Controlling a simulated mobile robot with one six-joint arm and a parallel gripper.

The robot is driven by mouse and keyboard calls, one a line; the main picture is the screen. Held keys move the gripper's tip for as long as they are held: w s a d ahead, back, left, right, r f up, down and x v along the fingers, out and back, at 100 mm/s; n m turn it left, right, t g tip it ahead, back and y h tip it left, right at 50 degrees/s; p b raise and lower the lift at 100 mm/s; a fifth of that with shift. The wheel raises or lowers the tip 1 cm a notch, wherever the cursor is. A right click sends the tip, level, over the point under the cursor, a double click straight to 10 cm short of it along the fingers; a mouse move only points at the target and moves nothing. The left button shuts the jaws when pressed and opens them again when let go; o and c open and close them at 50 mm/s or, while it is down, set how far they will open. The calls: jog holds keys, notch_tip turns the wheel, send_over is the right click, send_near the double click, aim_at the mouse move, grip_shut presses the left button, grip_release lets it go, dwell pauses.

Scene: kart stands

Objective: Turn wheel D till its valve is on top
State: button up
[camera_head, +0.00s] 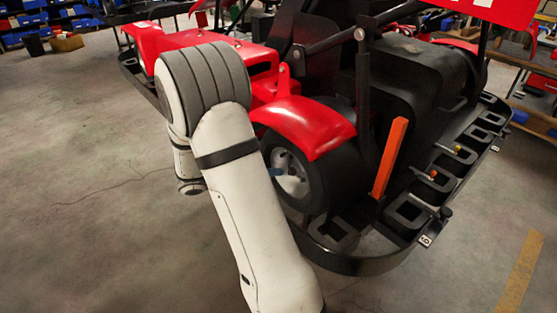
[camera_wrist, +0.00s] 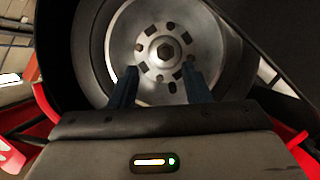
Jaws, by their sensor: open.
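A kart wheel with a black tyre and silver rim (camera_head: 291,180) sits under a red fender in the head view; no letter on it is readable. The wheel (camera_wrist: 212,45) fills the upper middle of the wrist view, with a hub, a centre nut (camera_wrist: 165,50) and dark slots around it. My gripper (camera_wrist: 158,86) is open, its two dark blue fingers apart in front of the lower part of the rim. I cannot tell whether they touch it. In the head view a blue fingertip (camera_head: 277,172) shows beside the rim. I cannot make out the valve.
The red fender (camera_head: 305,126) arches over the tyre. A black bumper frame (camera_head: 350,265) curves below and right of the wheel, and an orange upright bar (camera_head: 391,158) stands right of it. Open concrete floor (camera_head: 90,150) lies to the left.

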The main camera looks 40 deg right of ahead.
aim_at(290, 171)
jog(key=x, duration=0.2)
jog(key=p+x, duration=0.1)
jog(key=x, duration=0.2)
jog(key=w+x, duration=0.1)
jog(key=x, duration=0.2)
jog(key=shift+c, duration=0.2)
grip_shut()
